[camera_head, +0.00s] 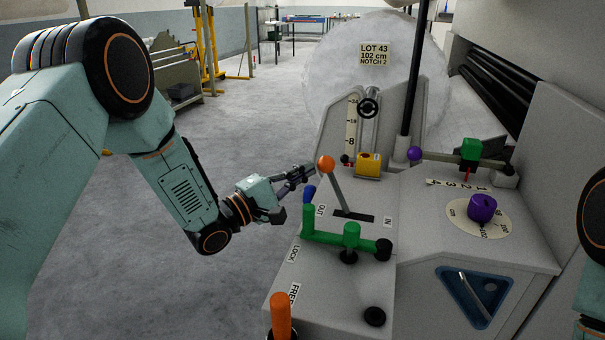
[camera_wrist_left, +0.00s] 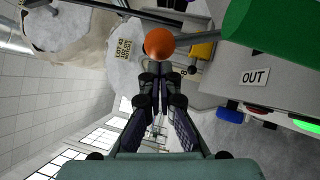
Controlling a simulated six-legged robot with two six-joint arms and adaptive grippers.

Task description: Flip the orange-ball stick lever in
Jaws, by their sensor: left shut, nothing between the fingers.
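The lever with the orange ball (camera_head: 326,165) rises from a dark slot (camera_head: 352,215) on the grey machine panel. Its stick leans left, toward the OUT label (camera_head: 321,211) and away from the IN label (camera_head: 387,221). My left gripper (camera_head: 308,171) is shut and empty, with its fingertips close beside the ball on its left. In the left wrist view the ball (camera_wrist_left: 159,42) is just beyond the closed fingertips (camera_wrist_left: 161,72); I cannot tell whether they touch it. My right gripper is not in view.
A green handle (camera_head: 352,236) stands in front of the lever, with an orange handle (camera_head: 281,318) nearer. A yellow block (camera_head: 368,165), purple ball (camera_head: 414,153) and purple knob (camera_head: 482,208) are behind and right. Open floor (camera_head: 240,130) lies left of the machine.

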